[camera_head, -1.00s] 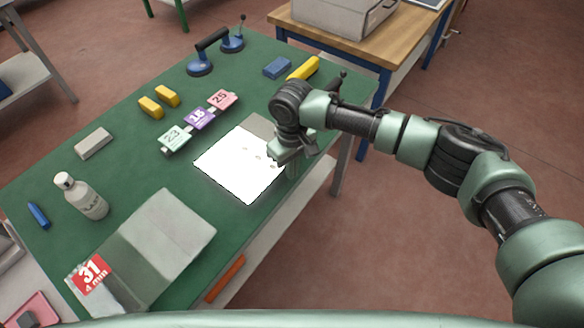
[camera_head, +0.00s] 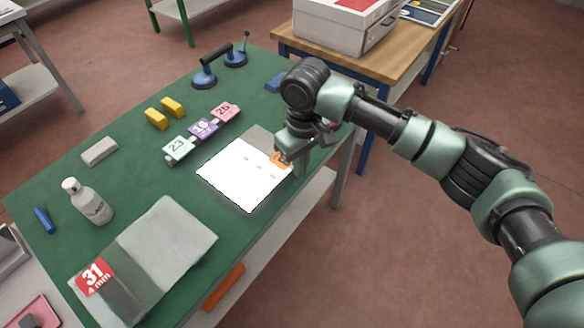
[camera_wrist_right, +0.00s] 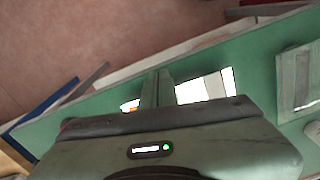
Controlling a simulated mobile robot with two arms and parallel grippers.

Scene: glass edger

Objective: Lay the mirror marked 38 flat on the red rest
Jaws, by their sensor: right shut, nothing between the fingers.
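A bright white square sheet (camera_head: 243,176), likely the mirror, lies flat on the green table with small marks on its face. An orange tag (camera_head: 279,159) shows at its right corner; its number cannot be read. The sheet also shows in the right wrist view (camera_wrist_right: 205,88), partly hidden by my gripper. My right gripper (camera_head: 296,158) is shut and empty at the sheet's right corner; its fingers are together in the right wrist view (camera_wrist_right: 157,90). Whether it touches the sheet cannot be told. My left gripper is not in view. I cannot identify the red rest.
A clear sheet tagged 31 (camera_head: 165,237) lies at the front left. Numbered blocks (camera_head: 203,128), yellow blocks (camera_head: 157,118), a bottle (camera_head: 88,202) and a suction lifter (camera_head: 218,68) stand on the table. An orange-red bar (camera_head: 222,287) is below the table's front edge.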

